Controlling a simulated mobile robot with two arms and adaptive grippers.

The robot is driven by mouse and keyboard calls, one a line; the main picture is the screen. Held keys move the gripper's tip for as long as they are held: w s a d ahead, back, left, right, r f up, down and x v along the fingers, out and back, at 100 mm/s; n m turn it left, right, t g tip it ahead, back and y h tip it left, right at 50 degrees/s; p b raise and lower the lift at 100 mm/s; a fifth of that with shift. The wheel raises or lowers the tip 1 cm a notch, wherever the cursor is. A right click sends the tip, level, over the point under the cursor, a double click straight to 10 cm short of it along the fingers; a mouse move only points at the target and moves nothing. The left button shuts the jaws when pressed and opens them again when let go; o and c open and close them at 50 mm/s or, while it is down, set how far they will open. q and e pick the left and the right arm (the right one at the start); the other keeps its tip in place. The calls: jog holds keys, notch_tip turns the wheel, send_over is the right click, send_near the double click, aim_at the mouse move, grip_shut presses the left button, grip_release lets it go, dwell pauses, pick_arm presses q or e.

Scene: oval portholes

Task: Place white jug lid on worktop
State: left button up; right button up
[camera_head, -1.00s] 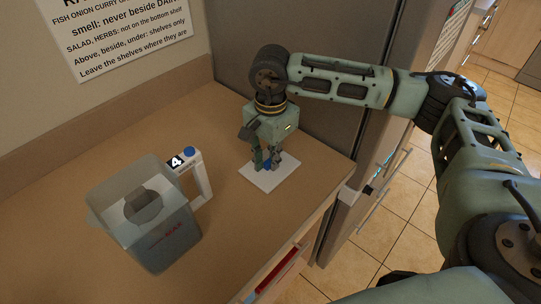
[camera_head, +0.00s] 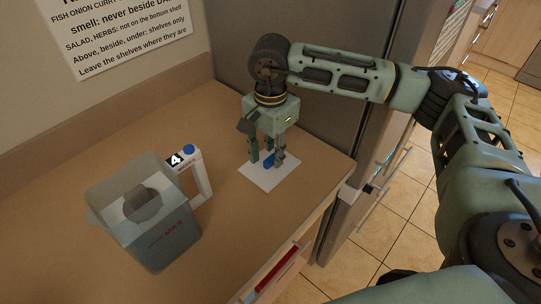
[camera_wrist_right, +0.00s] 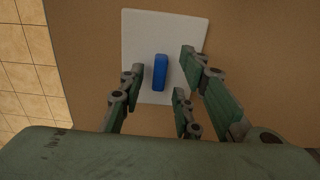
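The white jug lid (camera_head: 272,178) lies flat on the worktop (camera_head: 110,155), close to its right front corner. It is a white square plate with a blue knob (camera_head: 268,161) in its middle; in the right wrist view the lid (camera_wrist_right: 140,35) and the blue knob (camera_wrist_right: 160,72) show clearly. My right gripper (camera_head: 266,160) is just above the lid. Its fingers are spread apart on either side of the knob and do not touch it, as the right wrist view shows (camera_wrist_right: 160,85). My left gripper is not in view.
An open, translucent grey jug (camera_head: 160,238) with red lettering stands on the worktop at left. A fridge (camera_head: 330,110) stands behind the arm. A drawer (camera_head: 280,270) is open below the front edge.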

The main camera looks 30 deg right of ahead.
aim_at(270, 159)
notch_tip(270, 159, up, 11)
jog(key=b, duration=0.1)
jog(key=shift+f+b, duration=0.2)
jog(key=shift+b, duration=0.15)
jog(key=shift+a, duration=0.1)
